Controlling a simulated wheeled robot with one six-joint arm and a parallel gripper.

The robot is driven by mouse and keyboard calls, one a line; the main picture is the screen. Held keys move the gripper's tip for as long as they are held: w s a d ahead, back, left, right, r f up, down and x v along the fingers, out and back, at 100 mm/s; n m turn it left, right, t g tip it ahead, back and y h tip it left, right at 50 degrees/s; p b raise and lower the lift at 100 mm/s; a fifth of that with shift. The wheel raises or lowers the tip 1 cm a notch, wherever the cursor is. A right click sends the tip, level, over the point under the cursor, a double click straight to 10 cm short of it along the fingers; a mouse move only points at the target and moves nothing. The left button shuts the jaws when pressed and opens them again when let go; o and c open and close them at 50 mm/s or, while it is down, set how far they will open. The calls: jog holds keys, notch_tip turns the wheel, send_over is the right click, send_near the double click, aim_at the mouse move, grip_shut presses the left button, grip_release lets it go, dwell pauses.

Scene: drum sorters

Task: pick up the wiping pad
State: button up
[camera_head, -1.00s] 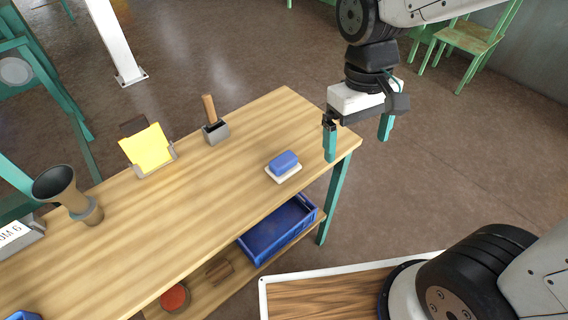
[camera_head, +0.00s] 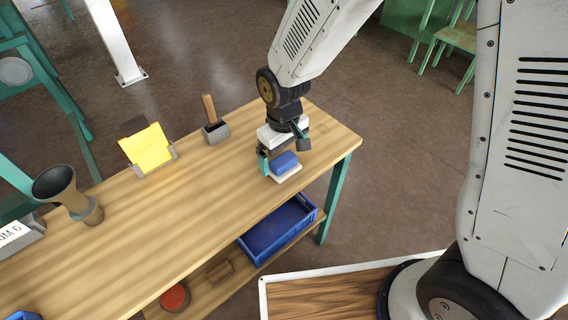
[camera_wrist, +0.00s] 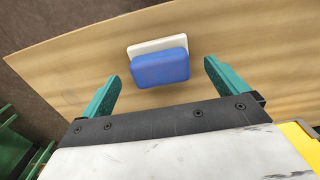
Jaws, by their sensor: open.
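The wiping pad (camera_head: 284,161) is a blue block on a flat white base (camera_head: 287,174), lying on the wooden table near its right end. In the wrist view, the blue pad (camera_wrist: 160,69) and the white base (camera_wrist: 150,45) sit ahead of my gripper, roughly centred between its fingers. My gripper (camera_head: 280,163) is above the table at the pad, and one teal finger shows just left of the pad. In the wrist view my gripper (camera_wrist: 158,82) is open and empty, with a gap between each finger and the pad.
A grey holder with a wooden handle (camera_head: 215,132), a yellow card stack (camera_head: 147,148) and a brown cup-like vessel (camera_head: 63,190) stand to the left on the table (camera_head: 190,200). A blue crate (camera_head: 278,230) sits on the shelf below. Table around the pad is clear.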

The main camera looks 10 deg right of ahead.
jog(key=shift+f, duration=1.45)
jog(key=c, duration=1.2)
jog(key=shift+o, duration=0.2)
jog(key=shift+r, duration=0.1)
